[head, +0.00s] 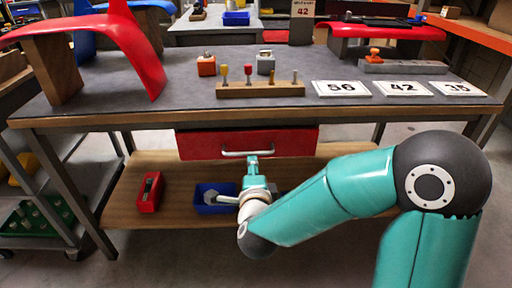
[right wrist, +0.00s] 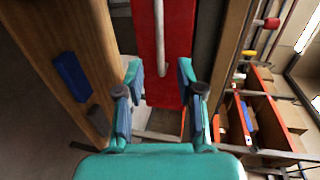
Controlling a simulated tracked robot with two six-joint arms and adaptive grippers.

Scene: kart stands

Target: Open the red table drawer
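The red table drawer (head: 200,145) sits under the grey tabletop, its front looking shut against the table. Its pale bar handle (head: 232,154) runs across the middle of the front. My right gripper (head: 252,162) is just in front of the handle. In the right wrist view the red drawer front (right wrist: 180,45) stands upright in the picture, and the handle (right wrist: 158,30) points in between the fingers. There my right gripper (right wrist: 160,72) is open, one finger on either side of the handle's line. I cannot tell whether either finger touches it. My left gripper is out of view.
The wooden lower shelf (head: 125,205) carries a red box (head: 149,192) and a blue bin (head: 206,207) below the drawer. On the tabletop (head: 195,95) are a peg block (head: 260,90) and several number cards (head: 403,88). A cart (head: 45,165) stands left.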

